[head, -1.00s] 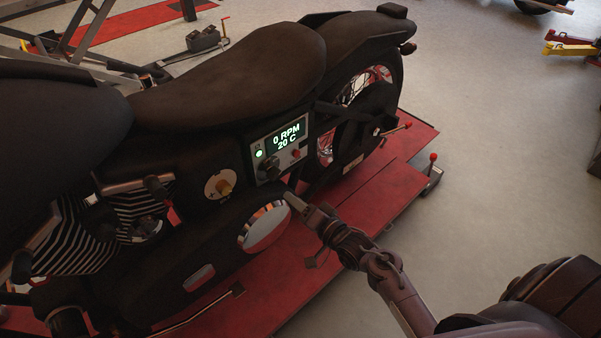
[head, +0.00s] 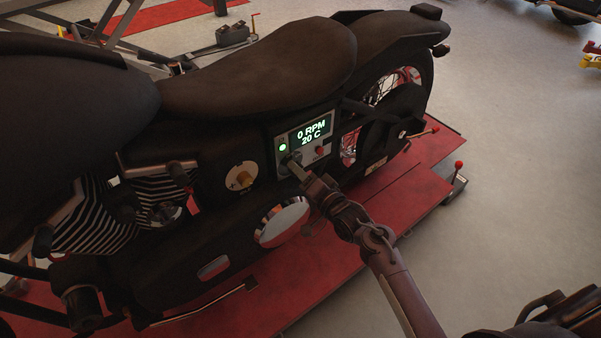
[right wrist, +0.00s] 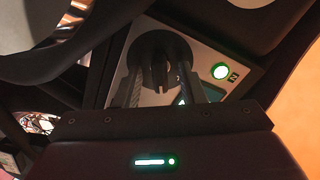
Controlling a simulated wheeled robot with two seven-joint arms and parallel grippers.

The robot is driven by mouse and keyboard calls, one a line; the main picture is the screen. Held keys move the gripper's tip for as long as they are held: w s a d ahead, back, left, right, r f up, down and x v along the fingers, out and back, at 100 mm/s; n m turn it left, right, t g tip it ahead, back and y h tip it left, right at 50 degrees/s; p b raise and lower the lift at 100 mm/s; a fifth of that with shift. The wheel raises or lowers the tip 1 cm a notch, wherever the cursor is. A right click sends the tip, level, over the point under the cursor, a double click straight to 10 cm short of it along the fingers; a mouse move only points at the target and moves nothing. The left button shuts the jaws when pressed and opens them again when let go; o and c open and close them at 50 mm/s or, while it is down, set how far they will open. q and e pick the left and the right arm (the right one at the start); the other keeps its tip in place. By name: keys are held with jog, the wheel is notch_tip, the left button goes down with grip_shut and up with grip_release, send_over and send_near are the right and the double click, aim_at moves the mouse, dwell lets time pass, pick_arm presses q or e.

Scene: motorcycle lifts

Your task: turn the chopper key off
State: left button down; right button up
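The dark motorcycle (head: 255,75) stands side-on, with a grey control panel (head: 318,150) below its seat. The panel has a screen reading 0 RPM and 20 C, a lit green lamp (head: 282,147) and a round black knob with a raised grip, which looks like the key switch. This knob (right wrist: 158,58) shows clearly in the right wrist view, its grip close to upright in that picture. My right gripper (head: 294,166) is at the panel over the knob, partly hiding it in the head view. Its two fingers stand apart on either side of the grip, with gaps visible. My left gripper is not in view.
A brass knob (head: 244,178) on a pale disc sits left of the panel, and a small red control (head: 320,151) sits under the screen. The red lift platform (head: 400,215) lies beneath the motorcycle.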

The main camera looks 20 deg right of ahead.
grip_shut()
jog(key=n+p, duration=0.2)
jog(key=n, duration=0.4)
jog(key=n+p, duration=0.1)
jog(key=n, duration=0.2)
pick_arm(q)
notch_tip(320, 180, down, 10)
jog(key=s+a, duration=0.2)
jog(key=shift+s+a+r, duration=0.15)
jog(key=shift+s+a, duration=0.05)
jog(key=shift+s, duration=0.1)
pick_arm(e)
jog(key=shift+n, duration=1.4)
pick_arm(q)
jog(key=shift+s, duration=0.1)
pick_arm(e)
jog(key=shift+o, duration=0.2)
grip_release()
